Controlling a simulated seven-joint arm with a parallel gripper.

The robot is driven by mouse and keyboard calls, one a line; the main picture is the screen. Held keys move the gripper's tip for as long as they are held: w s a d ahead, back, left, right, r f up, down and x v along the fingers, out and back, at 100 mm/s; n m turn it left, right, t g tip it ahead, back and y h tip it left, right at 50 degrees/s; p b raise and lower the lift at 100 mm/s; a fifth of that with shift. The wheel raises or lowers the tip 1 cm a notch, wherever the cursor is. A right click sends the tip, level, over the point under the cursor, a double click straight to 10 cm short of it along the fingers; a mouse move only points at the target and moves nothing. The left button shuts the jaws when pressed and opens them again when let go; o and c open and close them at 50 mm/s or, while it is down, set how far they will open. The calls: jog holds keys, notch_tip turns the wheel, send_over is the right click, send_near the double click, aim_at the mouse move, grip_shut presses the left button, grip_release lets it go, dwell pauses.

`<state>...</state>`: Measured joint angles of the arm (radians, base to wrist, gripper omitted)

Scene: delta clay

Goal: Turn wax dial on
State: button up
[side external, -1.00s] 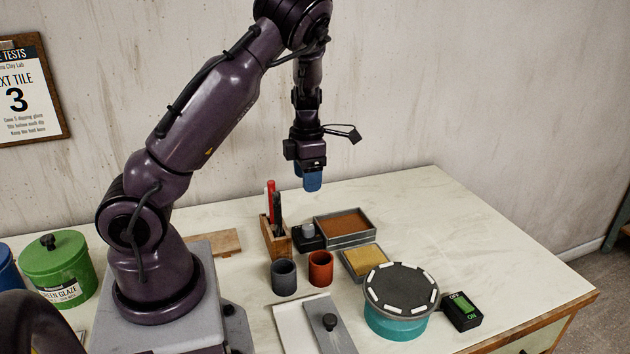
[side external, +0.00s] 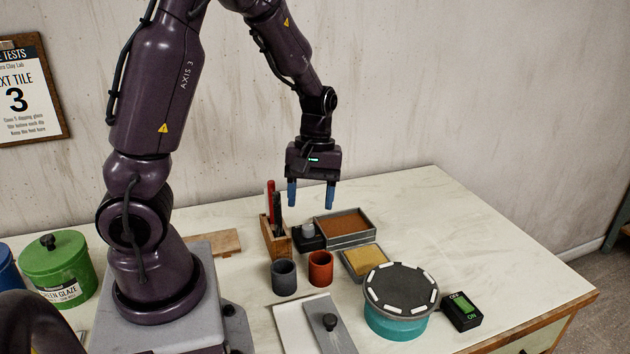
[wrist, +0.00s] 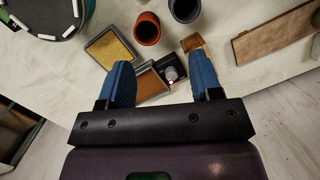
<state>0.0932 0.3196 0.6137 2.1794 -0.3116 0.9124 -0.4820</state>
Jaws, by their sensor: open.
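A small black box with a pale round knob (side external: 308,230), which looks like the wax dial, sits on the table between the pen holder and the brown tray. In the wrist view its knob (wrist: 170,74) shows between the two blue fingers, with a small red spot on it. The knob's setting is too small to read. My gripper (side external: 311,206) is open and empty, pointing down above the dial and the brown tray. Its blue fingers (wrist: 160,62) are spread wide in the wrist view and touch nothing that I can see.
A wooden holder (side external: 277,240) with upright pens stands left of the dial. A brown-filled tray (side external: 345,242) and a yellow sponge tray (side external: 364,278) lie right. Grey (side external: 284,277) and red (side external: 321,268) cups stand in front. A turntable (side external: 398,325) and a green switch box (side external: 462,312) lie farther right.

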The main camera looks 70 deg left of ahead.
jog(key=s+d+r+m+t, duration=0.1)
jog(key=d+r+m, duration=0.6)
jog(key=m, duration=0.3)
jog(key=shift+s+d+r+t+y, duration=0.2)
jog(key=shift+s+d+t+y, duration=0.2)
jog(key=n, duration=3.2)
send_over(308, 227)
notch_tip(308, 227, down, 10)
jog(key=f, duration=0.1)
jog(key=shift+y, duration=0.4)
notch_tip(308, 227, down, 12)
jog(key=shift+f, duration=0.15)
